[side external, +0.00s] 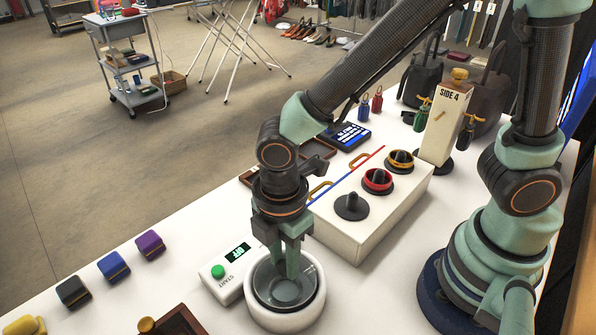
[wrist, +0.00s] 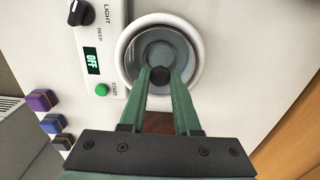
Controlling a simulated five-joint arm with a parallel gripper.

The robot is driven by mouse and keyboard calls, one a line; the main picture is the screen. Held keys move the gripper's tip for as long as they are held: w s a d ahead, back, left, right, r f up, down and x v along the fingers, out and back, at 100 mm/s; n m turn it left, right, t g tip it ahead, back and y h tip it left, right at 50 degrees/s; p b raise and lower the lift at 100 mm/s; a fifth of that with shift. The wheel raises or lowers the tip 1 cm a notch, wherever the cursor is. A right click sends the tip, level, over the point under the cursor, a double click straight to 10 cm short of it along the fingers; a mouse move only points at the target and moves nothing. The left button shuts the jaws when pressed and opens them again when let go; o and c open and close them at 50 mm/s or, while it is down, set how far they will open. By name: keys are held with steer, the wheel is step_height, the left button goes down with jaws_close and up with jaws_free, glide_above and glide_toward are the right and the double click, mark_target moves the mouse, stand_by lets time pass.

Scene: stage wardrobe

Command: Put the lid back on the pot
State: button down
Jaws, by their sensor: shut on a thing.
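A round white pot (side external: 309,310) stands on the white table at the front. It also shows in the wrist view (wrist: 199,47). A clear grey round lid (side external: 288,294) lies over its mouth, inside the thick white rim in both views. My gripper (side external: 292,274) points down over the middle of the pot. In the wrist view its two green fingers are closed on the lid's dark knob (wrist: 160,76). The lid looks about level and centred. I cannot tell whether it rests on the pot or hangs just above it.
A control panel with a green START button (side external: 218,271) and a display reading OFF joins the pot. A white box (side external: 345,242) with several round handles stands behind to the right. Small purple (side external: 150,245), blue and black blocks sit at left. The table between is clear.

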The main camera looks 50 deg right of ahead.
steer(key=c, duration=0.6)
jaws_free()
steer(key=shift+o, duration=0.5)
steer(key=o, duration=0.4)
steer(key=shift+r, duration=3.55)
